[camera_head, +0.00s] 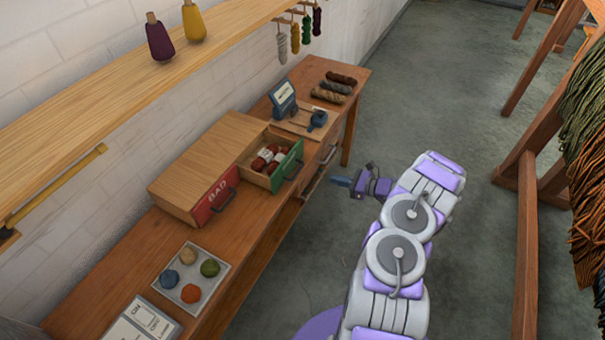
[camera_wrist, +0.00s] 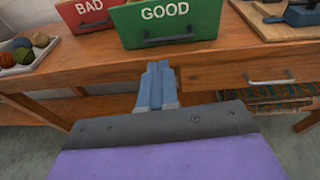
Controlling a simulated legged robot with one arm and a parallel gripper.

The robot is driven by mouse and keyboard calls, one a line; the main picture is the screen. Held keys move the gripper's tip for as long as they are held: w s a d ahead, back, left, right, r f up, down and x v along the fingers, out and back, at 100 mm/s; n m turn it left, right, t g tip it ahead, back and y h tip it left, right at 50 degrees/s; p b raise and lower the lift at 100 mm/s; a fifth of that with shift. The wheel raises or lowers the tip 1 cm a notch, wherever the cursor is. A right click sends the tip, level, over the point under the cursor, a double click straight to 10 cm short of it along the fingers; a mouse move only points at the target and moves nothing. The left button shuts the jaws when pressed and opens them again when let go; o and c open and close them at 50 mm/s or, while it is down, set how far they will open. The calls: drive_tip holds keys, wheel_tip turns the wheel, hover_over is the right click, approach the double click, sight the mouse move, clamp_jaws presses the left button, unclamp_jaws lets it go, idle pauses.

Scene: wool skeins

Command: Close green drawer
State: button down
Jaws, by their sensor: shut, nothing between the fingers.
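In the wrist view the blue fingers (camera_wrist: 156,85) are together and point toward the bench edge below the green front.
The red "BAD" drawer (camera_head: 216,195) is beside the green one and looks shut. A wooden rack (camera_head: 527,220) with hanging wool stands at right. Open floor lies between.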

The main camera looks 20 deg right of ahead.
drive_tip(key=d+f, duration=0.1)
drive_tip(key=b, duration=0.2)
approach(272, 159)
drive_tip(key=s+d+f, duration=0.3)
drive_tip(key=shift+s+f+m, duration=0.3)
drive_tip(key=shift+s, duration=0.1)
drive_tip(key=r+b+x, duration=0.1)
drive_tip(key=x, duration=0.3)
drive_tip(key=r+b+x, duration=0.1)
drive_tip(key=b+x, duration=0.1)
drive_tip(key=x, duration=0.3)
drive_tip(key=w+r+b+x, duration=0.1)
drive_tip(key=x, duration=0.4)
drive_tip(key=shift+w+a+f, duration=0.1)
drive_tip(key=shift+w+a, duration=0.15)
drive_tip(key=shift+w, duration=0.05)
drive_tip(key=shift+w+r, duration=0.15)
drive_tip(key=shift+r, duration=0.2)
drive_tip(key=shift+a, duration=0.15)
